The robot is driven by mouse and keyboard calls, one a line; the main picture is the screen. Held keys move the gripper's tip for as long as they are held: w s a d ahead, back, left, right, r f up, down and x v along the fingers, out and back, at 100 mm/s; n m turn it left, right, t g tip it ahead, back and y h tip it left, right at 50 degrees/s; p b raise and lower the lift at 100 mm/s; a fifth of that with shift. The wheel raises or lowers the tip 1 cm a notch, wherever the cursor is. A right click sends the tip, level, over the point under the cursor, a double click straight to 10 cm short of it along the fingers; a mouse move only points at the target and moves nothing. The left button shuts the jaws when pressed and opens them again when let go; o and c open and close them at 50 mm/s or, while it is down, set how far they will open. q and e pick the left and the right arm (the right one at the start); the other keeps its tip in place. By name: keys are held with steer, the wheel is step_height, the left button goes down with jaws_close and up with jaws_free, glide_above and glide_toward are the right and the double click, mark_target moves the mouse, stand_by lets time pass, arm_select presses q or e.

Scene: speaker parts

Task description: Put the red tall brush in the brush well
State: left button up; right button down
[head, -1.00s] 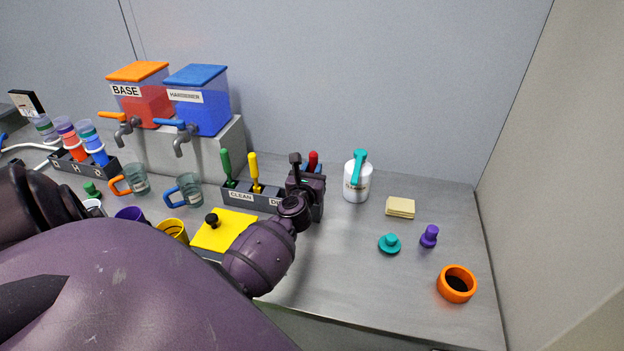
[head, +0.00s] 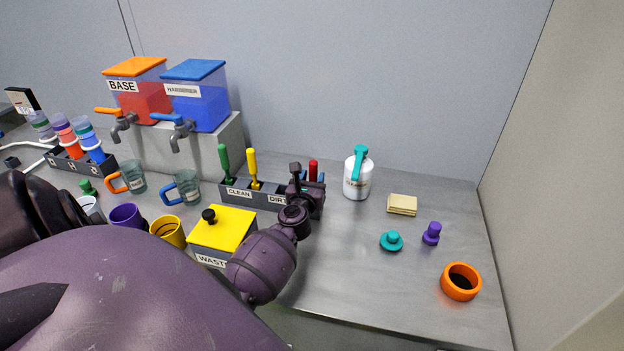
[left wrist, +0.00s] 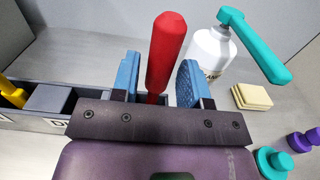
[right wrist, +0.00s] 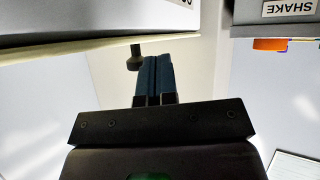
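The red tall brush (head: 313,168) stands upright at the right, DIRTY-labelled end of a dark rack (head: 236,193); its lower part is hidden behind my left gripper. In the left wrist view its red handle (left wrist: 166,50) rises between the blue fingers. My left gripper (left wrist: 158,82) is open, one finger on each side of the handle, with a visible gap to the right finger. In the head view the left gripper (head: 312,178) is at the rack's right end. My right gripper (right wrist: 153,75) is shut and empty, away from the rack. I cannot tell which part is the brush well.
Green (head: 224,160) and yellow (head: 252,168) brushes stand in the rack. A yellow-lidded waste box (head: 224,228) is in front. A white bottle with teal top (head: 356,184) stands right of the gripper.

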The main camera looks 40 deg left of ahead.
arm_select(q)
steer(key=shift+o, duration=0.6)
steer(key=shift+r, duration=0.25)
steer(key=v, duration=1.2)
steer(key=shift+p, duration=0.3)
